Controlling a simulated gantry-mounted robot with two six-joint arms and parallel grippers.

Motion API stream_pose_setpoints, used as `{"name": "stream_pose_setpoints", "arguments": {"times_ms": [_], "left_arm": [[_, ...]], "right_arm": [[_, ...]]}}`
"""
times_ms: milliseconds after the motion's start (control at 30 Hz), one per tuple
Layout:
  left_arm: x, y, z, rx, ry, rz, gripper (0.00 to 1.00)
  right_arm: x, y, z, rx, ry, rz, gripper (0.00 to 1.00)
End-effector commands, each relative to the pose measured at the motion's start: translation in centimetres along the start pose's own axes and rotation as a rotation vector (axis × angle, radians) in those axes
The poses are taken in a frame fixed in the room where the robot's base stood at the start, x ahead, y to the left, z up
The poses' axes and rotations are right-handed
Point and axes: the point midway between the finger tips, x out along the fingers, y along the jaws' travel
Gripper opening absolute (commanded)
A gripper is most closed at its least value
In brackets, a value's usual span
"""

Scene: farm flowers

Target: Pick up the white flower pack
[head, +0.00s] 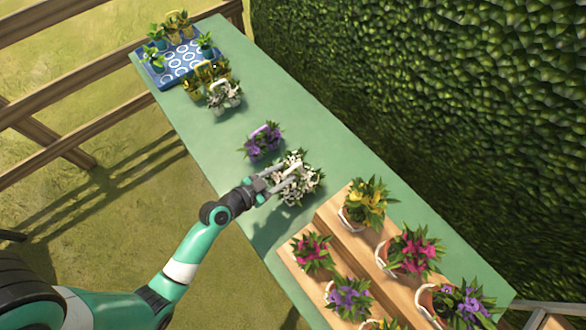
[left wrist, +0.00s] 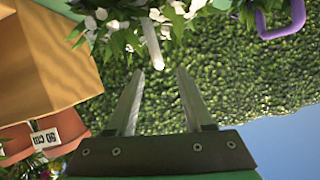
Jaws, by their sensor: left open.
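A white flower pack (head: 300,187) with green leaves stands on the green table beside the wooden crate. My left gripper (head: 282,177) is open at its near side, fingers pointing at its handle. In the left wrist view, white flowers (left wrist: 178,12) fill the top edge and the pack's pale handle (left wrist: 152,45) lies just beyond and between the open fingertips (left wrist: 157,72). I cannot tell whether the fingers touch it. A second white flower pack (head: 225,97) stands farther back on the table. My right gripper is not in view.
A purple flower pack (head: 263,141) stands just behind; its purple handle (left wrist: 282,22) shows in the wrist view. The wooden crate (head: 338,228) with several potted flowers is at the near right. A blue patterned tray (head: 181,62) with plants sits at the far end of the table (head: 200,135).

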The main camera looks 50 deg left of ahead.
Motion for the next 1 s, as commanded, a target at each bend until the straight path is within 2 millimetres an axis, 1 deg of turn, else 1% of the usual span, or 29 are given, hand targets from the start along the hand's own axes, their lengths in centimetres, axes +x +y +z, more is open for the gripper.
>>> {"name": "stream_pose_setpoints", "arguments": {"times_ms": [67,133,300,400,633,667,700,767,800,933,1000], "left_arm": [[0.1,0.0,0.0,0.0,0.0,0.0,0.52],[0.8,0.0,0.0,0.001,0.002,-0.001,0.52],[3.8,0.1,0.4,0.0,0.002,0.001,0.52],[4.9,0.1,0.3,0.0,0.002,0.0,0.52],[5.2,0.1,0.3,0.0,0.001,0.0,0.52],[5.2,0.1,0.3,0.0,0.001,0.0,0.5],[5.2,0.1,0.3,0.0,0.001,-0.001,0.43],[5.2,0.1,0.3,0.0,0.001,-0.001,0.32],[5.2,0.1,0.3,0.0,0.001,-0.001,0.25],[5.2,0.1,0.3,0.0,0.001,-0.001,0.01],[5.2,0.0,0.3,0.0,0.001,-0.001,0.0]], "right_arm": [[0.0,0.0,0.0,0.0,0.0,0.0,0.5],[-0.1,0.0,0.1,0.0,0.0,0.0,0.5],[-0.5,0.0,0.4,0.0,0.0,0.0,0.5],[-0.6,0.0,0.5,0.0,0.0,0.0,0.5],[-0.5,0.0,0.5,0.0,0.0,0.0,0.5],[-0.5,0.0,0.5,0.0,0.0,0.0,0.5],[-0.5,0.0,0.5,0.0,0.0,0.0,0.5],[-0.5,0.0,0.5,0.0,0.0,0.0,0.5],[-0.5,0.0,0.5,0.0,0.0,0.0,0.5],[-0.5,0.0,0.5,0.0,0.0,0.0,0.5],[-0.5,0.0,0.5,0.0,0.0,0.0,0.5]]}}
